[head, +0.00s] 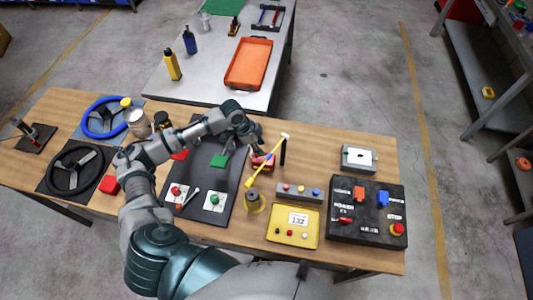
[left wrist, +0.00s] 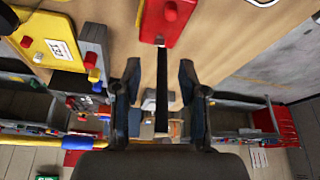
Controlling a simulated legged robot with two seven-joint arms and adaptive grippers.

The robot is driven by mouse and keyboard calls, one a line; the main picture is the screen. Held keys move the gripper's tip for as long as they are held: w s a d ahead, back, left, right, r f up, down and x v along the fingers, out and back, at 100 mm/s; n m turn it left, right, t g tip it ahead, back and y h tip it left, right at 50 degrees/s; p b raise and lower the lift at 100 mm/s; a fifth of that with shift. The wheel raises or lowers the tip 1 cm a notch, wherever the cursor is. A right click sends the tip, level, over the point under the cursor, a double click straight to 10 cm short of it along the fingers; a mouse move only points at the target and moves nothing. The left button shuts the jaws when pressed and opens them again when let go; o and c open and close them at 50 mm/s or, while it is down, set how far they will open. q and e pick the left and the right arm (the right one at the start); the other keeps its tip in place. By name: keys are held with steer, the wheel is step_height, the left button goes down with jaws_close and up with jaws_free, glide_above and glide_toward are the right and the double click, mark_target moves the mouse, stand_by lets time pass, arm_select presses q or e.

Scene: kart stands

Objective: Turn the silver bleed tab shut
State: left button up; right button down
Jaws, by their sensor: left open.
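I cannot pick out the silver bleed tab with certainty. A small silver lever (head: 188,198) lies between two white plates on the dark panel (head: 212,170), left of centre in the head view. A silver-white box (head: 358,158) with a small dark part on top sits at the right of the table. My left gripper (head: 258,148) is above the table's middle, close to a red block (head: 268,163) and left of a black upright bar (head: 283,150). In the left wrist view my left gripper (left wrist: 160,68) is open, with a black bar (left wrist: 161,82) showing between its fingers; contact is unclear. My right gripper is out of view.
A grey button box (head: 298,192), a yellow display unit (head: 292,240) and a black control panel (head: 345,208) stand to the right. Two steering wheels (head: 75,170) lie left.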

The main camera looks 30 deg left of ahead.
mark_target(267, 154)
arm_select(q)
steer(key=x, duration=0.6)
steer(key=shift+w+d+f, duration=0.1)
steer(key=shift+d+f, duration=0.1)
steer(key=shift+f, duration=0.15)
jaws_close()
